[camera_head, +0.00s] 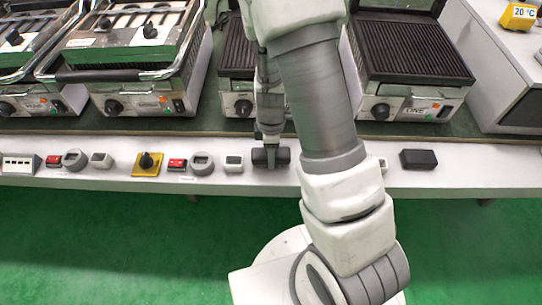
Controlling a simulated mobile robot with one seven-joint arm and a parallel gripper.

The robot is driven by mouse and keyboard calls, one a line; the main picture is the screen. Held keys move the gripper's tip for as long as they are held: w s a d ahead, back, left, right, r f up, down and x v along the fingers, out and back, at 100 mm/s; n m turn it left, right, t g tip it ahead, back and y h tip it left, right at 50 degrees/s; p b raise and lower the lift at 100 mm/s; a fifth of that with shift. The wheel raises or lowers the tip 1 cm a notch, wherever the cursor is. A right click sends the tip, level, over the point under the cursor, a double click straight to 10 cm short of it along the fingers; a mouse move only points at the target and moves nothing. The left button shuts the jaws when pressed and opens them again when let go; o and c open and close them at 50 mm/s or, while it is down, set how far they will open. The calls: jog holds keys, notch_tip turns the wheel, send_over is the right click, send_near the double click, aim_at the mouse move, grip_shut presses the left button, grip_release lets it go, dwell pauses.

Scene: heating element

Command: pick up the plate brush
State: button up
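I cannot pick out the plate brush with certainty. A small black block (418,159) lies on the white front ledge, right of my arm; its bristles, if any, do not show. My gripper (271,157) points down at the same ledge, left of my forearm and well left of the black block. Dark shapes sit at its tip. I cannot tell whether these are only its fingers or a thing between them.
Several contact grills stand behind the ledge, among them a ribbed one (415,50) at right. A yellow switch (149,163), a red switch (177,164) and grey dials line the ledge at left. A yellow 20 °C display (518,16) is at upper right.

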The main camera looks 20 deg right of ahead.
grip_shut()
jog(key=shift+r, duration=0.5)
jog(key=r, duration=0.1)
jog(key=r+p, duration=0.2)
jog(key=r, duration=0.1)
jog(key=shift+s+d, duration=0.25)
jog(key=shift+d, duration=0.1)
jog(key=s+d+r+p, duration=0.2)
jog(key=s+d+r, duration=0.4)
jog(key=d, duration=0.3)
jog(key=shift+s, duration=0.1)
